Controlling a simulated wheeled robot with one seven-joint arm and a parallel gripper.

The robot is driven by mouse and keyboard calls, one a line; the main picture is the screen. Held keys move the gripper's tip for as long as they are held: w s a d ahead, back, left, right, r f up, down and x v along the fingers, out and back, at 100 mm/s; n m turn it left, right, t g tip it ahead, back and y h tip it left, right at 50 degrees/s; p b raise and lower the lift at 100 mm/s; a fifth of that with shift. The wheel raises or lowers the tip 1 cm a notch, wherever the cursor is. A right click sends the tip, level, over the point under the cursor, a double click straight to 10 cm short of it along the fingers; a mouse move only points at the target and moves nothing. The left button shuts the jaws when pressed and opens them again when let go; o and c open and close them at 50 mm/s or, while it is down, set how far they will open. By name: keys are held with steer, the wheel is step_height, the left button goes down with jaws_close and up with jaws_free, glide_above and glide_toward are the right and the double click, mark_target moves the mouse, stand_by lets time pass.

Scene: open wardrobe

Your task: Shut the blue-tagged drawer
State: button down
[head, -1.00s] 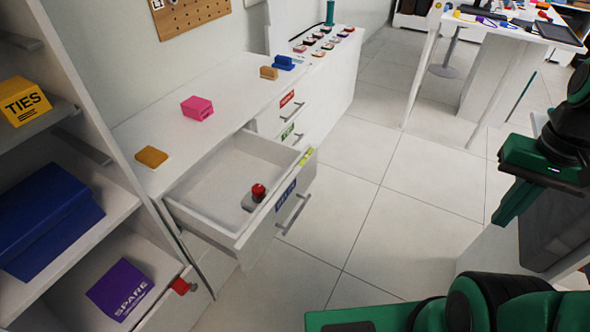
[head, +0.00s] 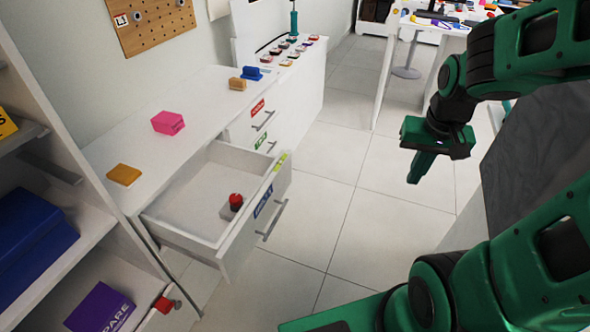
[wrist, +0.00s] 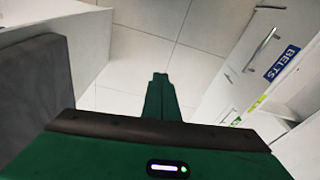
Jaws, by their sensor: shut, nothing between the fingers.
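The blue-tagged drawer (head: 228,250) is pulled well out of the white cabinet in the head view. Its blue tag (head: 263,199) and a bar handle (head: 274,219) are on its front. The tag reads BELTS in the wrist view (wrist: 282,62). A red-topped item on a grey base (head: 235,203) lies inside the drawer. My gripper (head: 414,178) is shut and empty, in the air to the right of the drawer, clear of it. In the wrist view the shut fingers (wrist: 160,80) point over floor tiles, with the drawer front at the right.
Drawers with a red tag (head: 257,107) and a green tag (head: 261,141) look shut. Open shelves (head: 84,218) stand at left. Floor between drawer and gripper is clear.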

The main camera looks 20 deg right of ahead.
steer(key=w+a+f+t, duration=0.1)
steer(key=w+a+f, duration=0.15)
steer(key=w, duration=0.35)
steer(key=w+a+f+t, duration=0.1)
steer(key=w+a+f, duration=0.1)
steer(key=w+f, duration=0.3)
steer(key=t+y, duration=0.2)
steer(key=t, duration=0.1)
glide_toward(290, 172)
steer(key=d+f, duration=0.3)
steer(key=f, duration=0.1)
steer(key=shift+w+a+r, duration=0.1)
steer(key=shift+w+a, duration=1.1)
steer(key=shift+a, duration=0.3)
